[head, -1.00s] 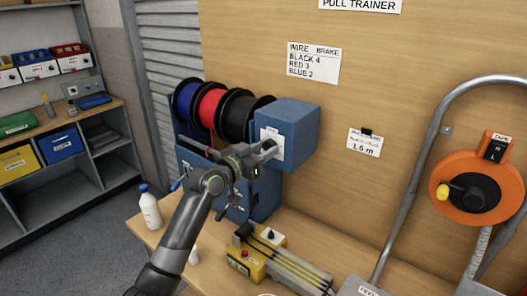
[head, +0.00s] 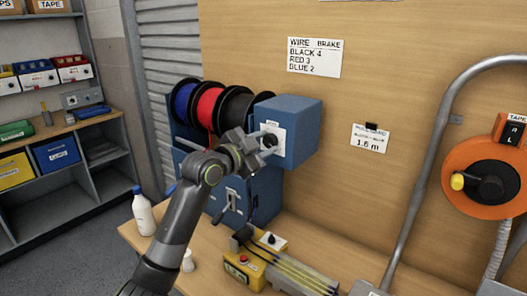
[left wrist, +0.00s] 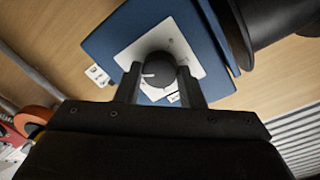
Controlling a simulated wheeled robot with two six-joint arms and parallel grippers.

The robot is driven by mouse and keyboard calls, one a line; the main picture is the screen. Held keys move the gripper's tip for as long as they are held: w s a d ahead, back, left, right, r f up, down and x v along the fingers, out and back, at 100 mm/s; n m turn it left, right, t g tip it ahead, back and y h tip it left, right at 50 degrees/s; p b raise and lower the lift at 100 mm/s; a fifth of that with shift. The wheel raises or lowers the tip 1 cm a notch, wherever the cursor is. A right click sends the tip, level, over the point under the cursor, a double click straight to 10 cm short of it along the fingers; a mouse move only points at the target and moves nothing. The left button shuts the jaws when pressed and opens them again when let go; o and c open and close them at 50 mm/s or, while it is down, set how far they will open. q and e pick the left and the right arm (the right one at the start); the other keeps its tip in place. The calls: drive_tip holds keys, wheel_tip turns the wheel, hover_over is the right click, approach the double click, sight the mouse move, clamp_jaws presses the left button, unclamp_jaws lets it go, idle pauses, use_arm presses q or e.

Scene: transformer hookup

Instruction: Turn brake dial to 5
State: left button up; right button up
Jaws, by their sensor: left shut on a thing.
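The brake dial (left wrist: 157,70) is a round black knob with a white mark, on a white plate (left wrist: 185,43) on the front of a blue box (head: 292,132). In the left wrist view the knob sits between the two fingers of my left gripper (left wrist: 160,82), which is shut on it. In the head view the gripper (head: 264,147) reaches the dial from the front and partly hides it. The numbers around the dial are too small and covered to read. My right gripper is not in view.
Blue, red and black wire spools (head: 236,108) stand left of the box. A sign (head: 315,57) lists wire brake values: black 4, red 3, blue 2. A yellow device (head: 258,262) and a white bottle (head: 143,212) stand on the bench below. An orange reel (head: 483,180) is at right.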

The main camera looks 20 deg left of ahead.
use_arm(q)
drive_tip(key=shift+f+m+b, duration=0.1)
drive_tip(key=shift+m+b, duration=0.2)
drive_tip(key=shift+m, duration=0.2)
drive_tip(key=o, duration=1)
drive_tip(key=shift+s, duration=0.1)
drive_tip(key=b+v, duration=0.3)
drive_tip(key=v, duration=1.4)
drive_tip(key=shift+s, duration=0.1)
